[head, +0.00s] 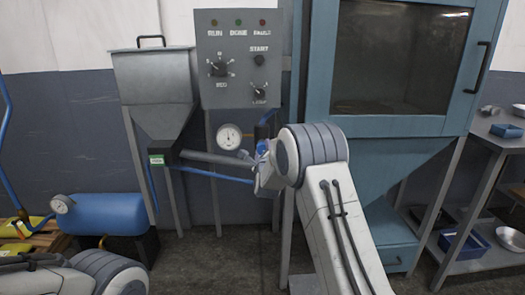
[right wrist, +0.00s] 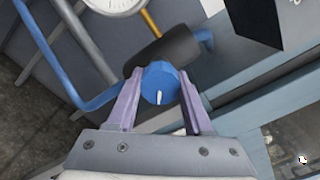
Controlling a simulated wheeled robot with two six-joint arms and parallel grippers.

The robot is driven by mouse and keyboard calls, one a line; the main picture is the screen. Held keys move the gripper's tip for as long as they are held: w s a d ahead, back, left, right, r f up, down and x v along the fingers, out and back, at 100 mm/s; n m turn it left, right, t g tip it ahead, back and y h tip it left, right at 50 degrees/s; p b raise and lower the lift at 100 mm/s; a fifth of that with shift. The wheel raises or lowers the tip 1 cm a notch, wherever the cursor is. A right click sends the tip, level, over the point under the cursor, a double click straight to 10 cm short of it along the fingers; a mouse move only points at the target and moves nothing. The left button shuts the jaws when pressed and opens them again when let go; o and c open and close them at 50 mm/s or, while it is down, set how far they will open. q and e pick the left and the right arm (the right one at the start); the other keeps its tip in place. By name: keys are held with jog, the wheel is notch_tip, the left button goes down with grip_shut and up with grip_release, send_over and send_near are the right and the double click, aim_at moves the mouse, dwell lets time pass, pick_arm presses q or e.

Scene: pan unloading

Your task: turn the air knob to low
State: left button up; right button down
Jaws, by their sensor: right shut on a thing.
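The air knob (right wrist: 161,84) is a blue faceted cap with a short white mark, in the middle of the right wrist view. The mark points toward my gripper's palm. My right gripper (right wrist: 160,78) is shut on the knob, one pale purple finger on each side. The gauge is partly seen at the top of the right wrist view (right wrist: 117,3). Part of my left arm shows at bottom left, but its gripper does not.
A grey control panel (head: 238,87) with dials stands above the air line. A hopper (head: 157,85) is to its left, with a blue air tank (head: 105,214) below. A blue cabinet (head: 400,130) stands close on the right, beside a metal table (head: 492,135).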

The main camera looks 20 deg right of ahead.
jog(key=shift+f+n+b, duration=0.15)
jog(key=shift+n+b, duration=0.6)
jog(key=shift+n, duration=0.25)
jog(key=n+b, duration=0.2)
jog(key=n, duration=0.1)
jog(key=shift+n, duration=0.3)
jog(key=n+b, duration=0.1)
jog(key=n, duration=0.2)
jog(key=shift+n, duration=0.3)
jog(key=n, duration=0.3)
jog(key=shift+a+n, duration=0.1)
jog(key=shift+n, duration=0.2)
jog(key=n, duration=0.2)
jog(key=shift+n, duration=0.4)
jog(key=n, duration=0.3)
jog(key=shift+r+n, duration=0.2)
jog(key=shift+n, duration=0.1)
jog(key=n+p, duration=0.1)
jog(key=n, duration=0.5)
jog(key=shift+n, duration=0.3)
jog(key=shift+f, duration=0.1)
